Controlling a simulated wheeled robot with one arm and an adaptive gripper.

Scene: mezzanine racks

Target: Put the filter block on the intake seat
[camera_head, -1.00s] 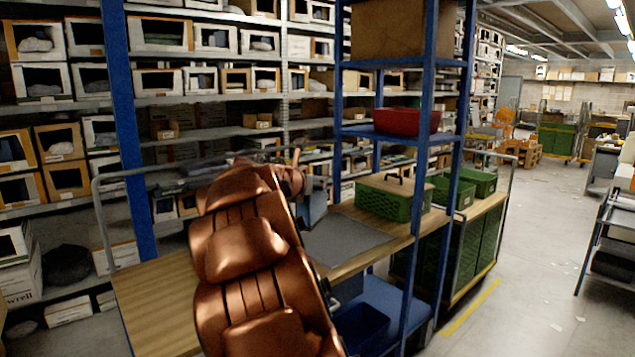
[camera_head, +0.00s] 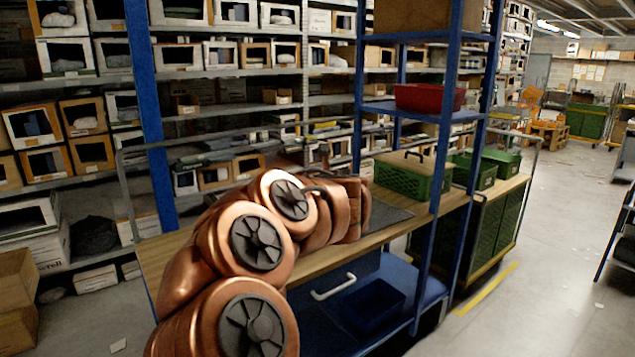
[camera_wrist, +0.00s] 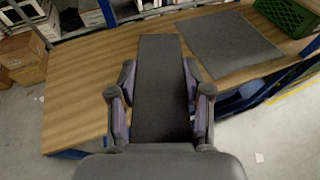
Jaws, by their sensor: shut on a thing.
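In the wrist view my gripper (camera_wrist: 159,78) is shut on a long, flat dark grey block (camera_wrist: 160,105), which I take to be the filter block. A finger lies along each side of it, and the block extends beyond the fingertips over the wooden bench (camera_wrist: 85,90). I cannot tell the height of the block above the bench. In the head view my copper arm hides the gripper and the block. I cannot make out the intake seat for certain in either view.
A grey mat (camera_wrist: 228,42) lies flat on the bench, right of the block. A green crate (camera_head: 407,177) with a handled top stands beyond a blue rack post (camera_head: 434,170). A red bin (camera_head: 430,97) sits above. Bare wood lies left of the block.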

